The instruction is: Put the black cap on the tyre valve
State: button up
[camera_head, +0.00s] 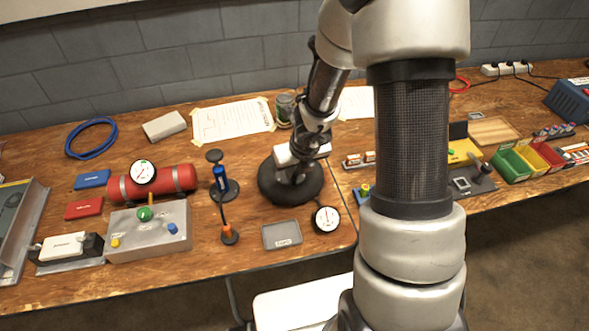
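A black tyre (268,190) lies flat on the wooden bench near the middle of the camera_head view. My gripper (291,177) points down over the middle of the tyre and hides its centre. I cannot make out the tyre valve; it is probably behind my gripper. I cannot make out the black cap either, nor whether it is between my fingers. The fingers are small and dark against the tyre, so their opening does not show. A small grey labelled tray (282,235) lies in front of the tyre and looks empty.
A round gauge (326,219) lies right of the tray. A blue-handled pump-like stand (221,178) and its hose stand close left of the tyre. A red cylinder (175,182) and a grey control box (150,231) are further left. Coloured bins (513,167) stand at right, beyond my arm.

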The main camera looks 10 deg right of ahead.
jog(key=o, duration=0.4)
jog(key=shift+r, duration=0.1)
jog(key=a+p+v, duration=0.1)
jog(key=p+v, duration=1.1)
jog(key=v, duration=0.5)
jog(key=shift+d+p, duration=0.3)
jog(key=shift+d, duration=0.15)
jog(key=shift+r, duration=0.15)
